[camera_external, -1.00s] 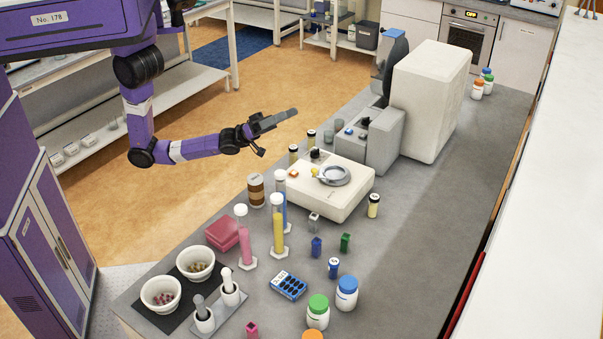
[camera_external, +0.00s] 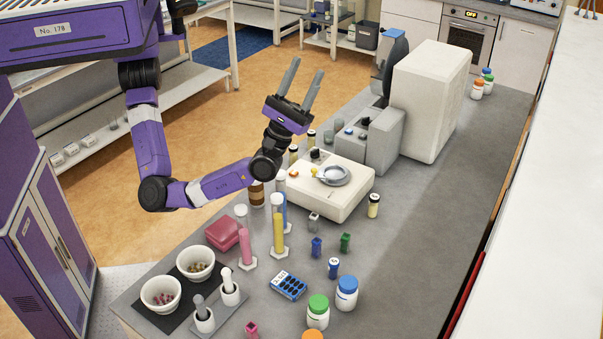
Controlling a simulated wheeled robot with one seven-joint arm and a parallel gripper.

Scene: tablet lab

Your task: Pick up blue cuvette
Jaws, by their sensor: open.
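The blue cuvette (camera_external: 316,247) stands upright on the grey bench, right of the measuring cylinders and left of a green cuvette (camera_external: 345,242). A blue-and-white capped vial (camera_external: 334,267) stands just in front of it. My gripper (camera_external: 303,82) is open and empty, fingers pointing up, in the air above and behind the white balance. It is well away from the blue cuvette and touches nothing that I can see.
The white balance (camera_external: 335,203) and a clear-grey cuvette (camera_external: 313,222) stand behind the blue cuvette. Tall cylinders with yellow (camera_external: 278,232) and pink (camera_external: 245,244) liquid stand to its left. The bench right of the green cuvette is clear.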

